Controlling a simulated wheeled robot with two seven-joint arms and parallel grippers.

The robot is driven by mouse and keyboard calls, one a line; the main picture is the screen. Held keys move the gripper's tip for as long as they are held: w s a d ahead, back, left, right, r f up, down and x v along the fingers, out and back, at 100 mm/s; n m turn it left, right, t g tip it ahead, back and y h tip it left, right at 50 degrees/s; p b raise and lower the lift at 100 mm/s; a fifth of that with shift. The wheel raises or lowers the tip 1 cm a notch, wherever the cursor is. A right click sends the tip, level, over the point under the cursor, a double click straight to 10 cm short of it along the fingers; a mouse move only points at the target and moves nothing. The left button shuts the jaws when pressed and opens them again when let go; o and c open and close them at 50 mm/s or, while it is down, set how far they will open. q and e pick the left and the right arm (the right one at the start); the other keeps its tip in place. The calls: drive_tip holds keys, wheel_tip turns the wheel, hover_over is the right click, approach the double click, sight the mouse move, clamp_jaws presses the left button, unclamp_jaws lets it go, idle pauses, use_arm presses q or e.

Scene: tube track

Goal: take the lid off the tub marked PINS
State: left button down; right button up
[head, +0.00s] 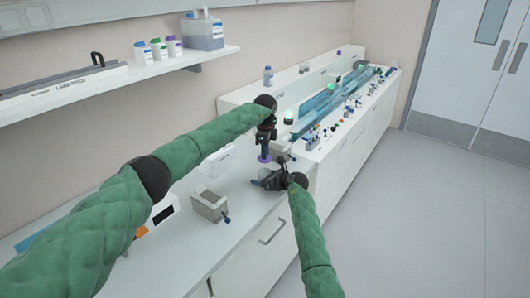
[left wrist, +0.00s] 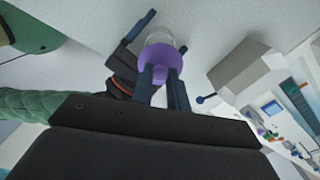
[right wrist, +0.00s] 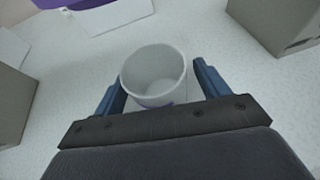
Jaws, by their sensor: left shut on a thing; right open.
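My left gripper (head: 265,152) is shut on a purple lid (head: 264,159), held above the work surface; the lid also shows between its fingers in the left wrist view (left wrist: 160,57). A small white tub (right wrist: 154,78) stands upright and uncovered, its inside visible. My right gripper (right wrist: 158,90) is open with one finger on each side of the tub and visible gaps between. In the left wrist view the tub (left wrist: 161,36) shows partly beyond the lid. A dark mark low on the tub is too hidden to read.
A grey open-topped block (head: 209,205) with a blue-knobbed lever stands left of the grippers. A white box with a purple part (head: 218,160) lies behind. The raised bench at back right holds a blue channel (head: 318,105) and many small parts.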

drive_tip(key=shift+s+d, duration=0.1)
drive_tip(key=shift+d, duration=0.05)
use_arm(q)
drive_tip(key=shift+f, duration=0.1)
use_arm(e)
drive_tip(key=shift+s+d, duration=0.2)
drive_tip(key=shift+d, duration=0.05)
use_arm(q)
wheel_tip(320, 180, down, 2)
drive_tip(key=shift+f+b, duration=0.1)
drive_tip(key=shift+b, duration=1.05)
use_arm(e)
drive_tip(key=v, duration=1.1)
drive_tip(key=shift+a+r, duration=0.1)
drive_tip(key=shift+s, duration=0.1)
